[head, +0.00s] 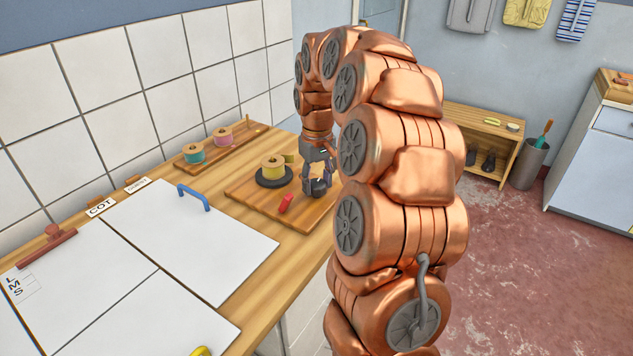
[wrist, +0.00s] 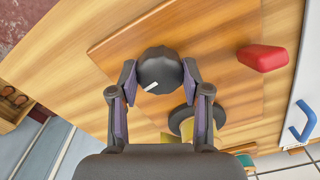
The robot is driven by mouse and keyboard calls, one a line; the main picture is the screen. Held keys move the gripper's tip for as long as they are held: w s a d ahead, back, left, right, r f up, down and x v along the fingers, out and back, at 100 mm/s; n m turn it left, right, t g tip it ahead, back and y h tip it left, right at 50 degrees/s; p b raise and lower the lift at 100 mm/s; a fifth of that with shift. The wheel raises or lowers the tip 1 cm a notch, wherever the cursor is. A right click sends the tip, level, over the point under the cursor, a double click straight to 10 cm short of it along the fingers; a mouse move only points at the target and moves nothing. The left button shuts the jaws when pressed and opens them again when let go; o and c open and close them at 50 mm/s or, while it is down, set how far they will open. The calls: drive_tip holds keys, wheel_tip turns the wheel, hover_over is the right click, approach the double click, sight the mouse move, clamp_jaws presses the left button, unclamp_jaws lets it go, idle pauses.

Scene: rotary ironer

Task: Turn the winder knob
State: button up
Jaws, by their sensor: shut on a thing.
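The winder knob (wrist: 158,69) is a dark, faceted round knob with a white pointer line, on a wooden board (wrist: 112,48). In the wrist view my gripper (wrist: 160,74) has one finger against each side of the knob.
A red block (head: 286,203) lies on the board near the knob. Teal (head: 193,153) and pink (head: 222,136) spools stand on a rack by the tiled wall. A white panel with a blue handle (head: 193,197) lies left of the board. A low shelf (head: 490,130) stands beyond.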

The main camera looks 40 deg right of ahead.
sight(317, 182)
drive_tip(key=o, duration=1.1)
drive_tip(key=shift+o, duration=0.2)
drive_tip(key=shift+r, duration=0.1)
wheel_tip(317, 182, up, 12)
idle(0.5)
